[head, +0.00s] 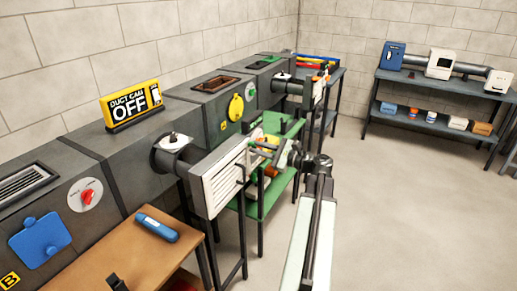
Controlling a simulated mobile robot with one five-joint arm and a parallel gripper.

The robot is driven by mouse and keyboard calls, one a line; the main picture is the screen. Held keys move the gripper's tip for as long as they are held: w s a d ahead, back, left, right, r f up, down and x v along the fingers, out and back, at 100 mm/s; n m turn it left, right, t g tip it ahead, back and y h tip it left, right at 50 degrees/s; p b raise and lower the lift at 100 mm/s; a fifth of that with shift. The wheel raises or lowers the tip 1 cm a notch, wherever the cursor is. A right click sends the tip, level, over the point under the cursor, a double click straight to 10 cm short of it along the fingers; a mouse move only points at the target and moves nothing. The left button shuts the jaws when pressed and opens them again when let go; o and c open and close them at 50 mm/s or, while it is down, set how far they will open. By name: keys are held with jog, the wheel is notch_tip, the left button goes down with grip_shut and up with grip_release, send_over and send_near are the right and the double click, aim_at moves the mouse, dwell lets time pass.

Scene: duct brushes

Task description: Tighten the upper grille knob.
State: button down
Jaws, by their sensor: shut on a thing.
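The white slatted grille (222,181) is on the grey box at the end of a short side duct, in the middle of the head view. My gripper (262,147) is at the grille's upper right edge, reaching in from the right. It is shut on the upper grille knob, which is mostly hidden by the fingers. A small dark fitting (241,174) shows lower on the grille face. The knob's turn and how tightly it sits cannot be made out.
A green shelf stand (251,210) is behind and below my gripper. A brown bench (140,250) with a blue tool (157,228) is at lower left. A yellow "DUCT CAM OFF" sign (131,106) stands on the main duct. The floor at right is clear.

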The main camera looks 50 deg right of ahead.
jog(key=m, duration=0.6)
jog(key=shift+s+a+f, duration=0.1)
jog(key=shift+a+f, duration=0.05)
jog(key=shift+a, duration=0.15)
dwell(0.4)
jog(key=c, duration=1.5)
grip_release()
jog(key=v, duration=0.7)
jog(key=shift+s, duration=0.4)
